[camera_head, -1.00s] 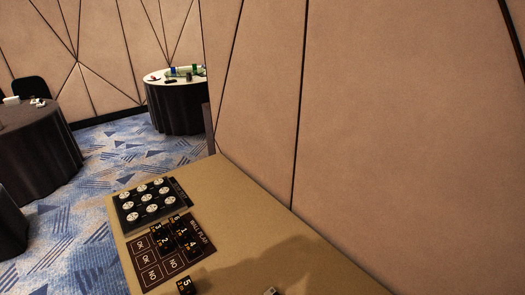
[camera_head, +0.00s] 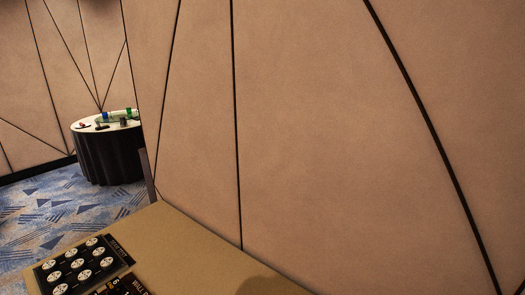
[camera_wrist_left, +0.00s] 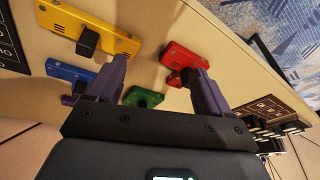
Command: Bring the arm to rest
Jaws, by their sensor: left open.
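My left gripper (camera_wrist_left: 156,72) shows in the left wrist view with its two dark purple-grey fingers spread apart and nothing held between them. Its fingers point over the tan table top (camera_wrist_left: 195,35). My left gripper is outside the head view. My right gripper is in neither view.
Yellow (camera_wrist_left: 115,38), red (camera_wrist_left: 183,60), blue (camera_wrist_left: 68,73) and green (camera_wrist_left: 146,98) pieces lie on the table around the fingers. A black board with white discs (camera_head: 80,264) sits at the table's left. The wall (camera_head: 330,140) rises behind. A round table (camera_head: 108,155) stands beyond.

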